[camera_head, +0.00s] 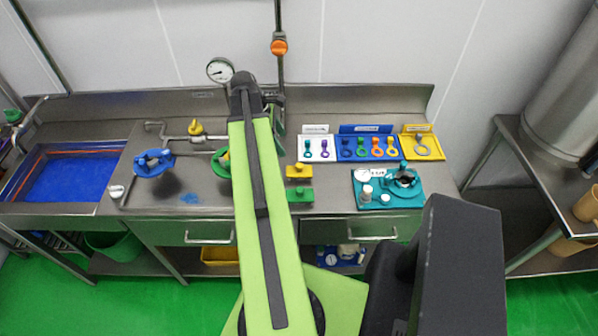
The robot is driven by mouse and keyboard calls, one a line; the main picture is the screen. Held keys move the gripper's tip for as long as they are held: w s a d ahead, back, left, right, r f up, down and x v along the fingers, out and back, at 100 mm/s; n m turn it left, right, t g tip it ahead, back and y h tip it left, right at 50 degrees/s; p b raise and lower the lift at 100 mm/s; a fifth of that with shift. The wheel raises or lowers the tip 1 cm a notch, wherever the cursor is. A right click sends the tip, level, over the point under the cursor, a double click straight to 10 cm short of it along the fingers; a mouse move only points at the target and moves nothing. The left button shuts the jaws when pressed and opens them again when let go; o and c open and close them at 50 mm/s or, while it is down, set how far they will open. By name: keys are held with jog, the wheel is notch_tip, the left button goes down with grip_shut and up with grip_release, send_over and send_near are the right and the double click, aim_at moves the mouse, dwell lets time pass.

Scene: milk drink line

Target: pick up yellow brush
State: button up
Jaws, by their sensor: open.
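A small yellow brush (298,171) lies on the steel worktop, just right of my green arm link. A green brush (300,195) of similar shape lies just in front of it, with a narrow gap. Both look like flat blocks, and the bristles cannot be made out. A large black part of mine fills the lower right. The fingers of my gripper cannot be made out in this view.
A blue valve (153,163) and a sink (70,178) are left. Clear worktop lies around the brushes' right side.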

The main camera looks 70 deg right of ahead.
aim_at(297, 165)
jog(key=b+x, duration=0.9)
jog(key=x, duration=0.2)
jog(key=shift+w+f+b, duration=0.15)
jog(key=shift+b, duration=0.25)
jog(key=shift+f+b, duration=0.3)
jog(key=shift+s+d, duration=0.1)
jog(key=shift+s, duration=0.15)
jog(key=b+x, duration=0.5)
jog(key=shift+w+d+f, duration=0.15)
jog(key=shift+d, duration=0.15)
jog(key=c, duration=1.7)
jog(key=shift+o, duration=0.2)
jog(key=shift+r+p, duration=0.35)
jog(key=shift+p, duration=0.05)
